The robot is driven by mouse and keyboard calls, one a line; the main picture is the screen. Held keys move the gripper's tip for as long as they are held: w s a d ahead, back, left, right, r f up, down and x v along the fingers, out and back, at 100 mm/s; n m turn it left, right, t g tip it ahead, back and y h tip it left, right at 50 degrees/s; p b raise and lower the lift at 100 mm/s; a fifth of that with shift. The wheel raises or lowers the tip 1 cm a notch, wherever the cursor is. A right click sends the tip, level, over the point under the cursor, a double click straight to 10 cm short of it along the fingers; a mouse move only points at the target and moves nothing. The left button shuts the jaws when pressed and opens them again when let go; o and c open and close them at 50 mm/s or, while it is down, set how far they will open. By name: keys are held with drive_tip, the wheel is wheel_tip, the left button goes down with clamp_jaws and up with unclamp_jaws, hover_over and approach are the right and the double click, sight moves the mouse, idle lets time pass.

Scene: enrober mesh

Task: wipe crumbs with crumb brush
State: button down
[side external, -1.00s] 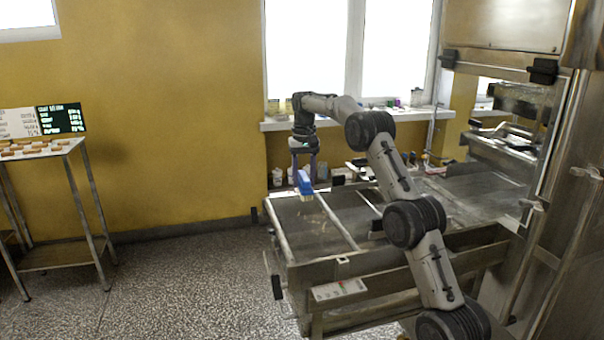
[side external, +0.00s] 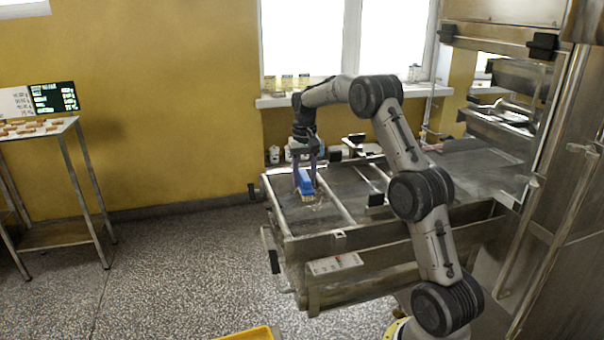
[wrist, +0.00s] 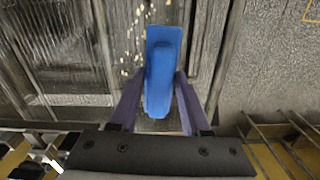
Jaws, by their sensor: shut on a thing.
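My gripper (side external: 306,180) is shut on the blue crumb brush (side external: 305,186), with its purple fingers on either side of the brush. In the side external view the brush is low over the near left part of the enrober bed (side external: 338,212), its pale bristles at or close to the surface; I cannot tell if they touch. In the wrist view the blue brush (wrist: 160,70) lies lengthwise between the fingers. Pale crumbs (wrist: 138,38) are scattered on the dark mesh just left of the brush and near its far end. The surface beneath the brush is hidden.
Metal rails (side external: 332,198) run along the bed, and a control panel (side external: 335,264) sits on its front. A tall steel machine (side external: 560,190) stands at the right. A side table (side external: 40,132) with small brown pieces is at the left. A yellow tray edge (side external: 250,334) shows below.

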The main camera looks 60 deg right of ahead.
sight(305, 171)
drive_tip(key=shift+s+a, duration=3.8)
drive_tip(key=shift+s, duration=0.05)
drive_tip(key=shift+s+d, duration=0.5)
drive_tip(key=shift+d, duration=0.1)
drive_tip(key=shift+w+d, duration=0.55)
drive_tip(key=shift+w, duration=0.15)
drive_tip(key=shift+w+d, duration=4.5)
drive_tip(key=shift+s+d, duration=0.5)
drive_tip(key=shift+d, duration=0.05)
drive_tip(key=shift+s+a, duration=5.05)
drive_tip(key=shift+a, duration=0.15)
drive_tip(key=shift+s+d, duration=0.5)
drive_tip(key=shift+s, duration=0.05)
drive_tip(key=shift+w+d, duration=5.05)
drive_tip(key=shift+w, duration=0.05)
drive_tip(key=shift+w+d+r, duration=0.1)
drive_tip(key=shift+d+r, duration=0.05)
drive_tip(key=shift+r, duration=0.05)
wheel_tip(305, 171, up, 8)
drive_tip(key=shift+f, duration=0.15)
